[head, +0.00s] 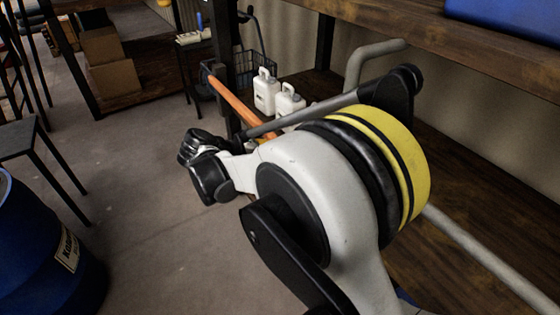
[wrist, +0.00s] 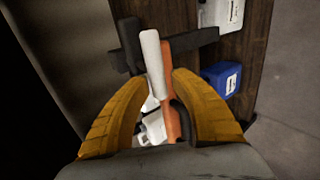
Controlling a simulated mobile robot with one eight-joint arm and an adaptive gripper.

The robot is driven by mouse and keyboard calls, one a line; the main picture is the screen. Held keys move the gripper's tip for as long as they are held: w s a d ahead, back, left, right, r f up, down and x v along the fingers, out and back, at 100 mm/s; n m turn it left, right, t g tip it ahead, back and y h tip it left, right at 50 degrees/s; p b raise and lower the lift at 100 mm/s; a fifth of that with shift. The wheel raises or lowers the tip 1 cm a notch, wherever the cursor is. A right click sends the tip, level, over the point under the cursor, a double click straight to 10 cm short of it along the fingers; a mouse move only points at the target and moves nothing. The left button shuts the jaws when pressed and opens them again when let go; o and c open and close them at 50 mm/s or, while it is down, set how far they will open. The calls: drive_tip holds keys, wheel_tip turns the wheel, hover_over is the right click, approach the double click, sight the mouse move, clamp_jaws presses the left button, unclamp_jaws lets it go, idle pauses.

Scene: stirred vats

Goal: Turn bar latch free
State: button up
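An orange bar (head: 235,102), which looks like the bar latch, slants down from a dark mount on a black post in the head view; my arm hides its lower end. In the wrist view the orange bar (wrist: 168,90) runs up the middle, beside a pale grey rod (wrist: 152,52). My gripper (wrist: 155,80) has its two yellow fingers spread, one on each side of the orange bar and rod. Gaps show beside them, so it looks open and not closed on anything. Whether a finger touches the bar I cannot tell. The gripper's fingers are not clear in the head view.
White jugs (head: 266,92) stand behind the orange bar, near a wire basket (head: 258,66). A bent grey pipe (head: 362,62) rises behind my arm. A wooden shelf (head: 430,35) hangs over the right side. A blue drum (head: 40,250) stands at lower left. The floor between is clear.

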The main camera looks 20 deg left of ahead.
drive_tip(key=shift+o, duration=0.5)
drive_tip(key=v, duration=1.2)
